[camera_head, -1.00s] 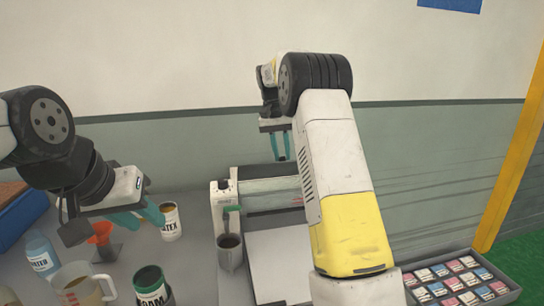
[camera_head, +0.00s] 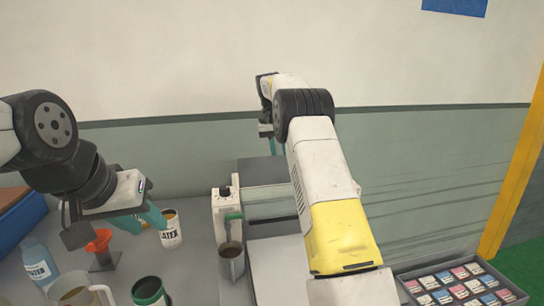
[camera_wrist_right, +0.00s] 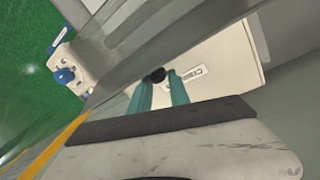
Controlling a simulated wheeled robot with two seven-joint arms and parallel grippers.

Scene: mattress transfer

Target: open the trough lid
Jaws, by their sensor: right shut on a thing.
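The coating machine (camera_head: 228,205) stands against the wall, left of my right arm in the head view. The trough lid (camera_wrist_right: 185,42) appears in the right wrist view as a long grey, partly see-through panel with a small dark knob (camera_wrist_right: 157,75). My right gripper (camera_wrist_right: 158,88) is shut on the knob, its teal fingers either side of it. In the head view, the right gripper (camera_head: 274,146) is above the machine's back, partly hidden by its own wrist. My left gripper (camera_head: 140,219) is open and empty, beside the latex can (camera_head: 170,230) and above the table.
A metal mug (camera_head: 231,262) hangs at the machine's front. A tray of small packs (camera_head: 403,283) lies at the right.

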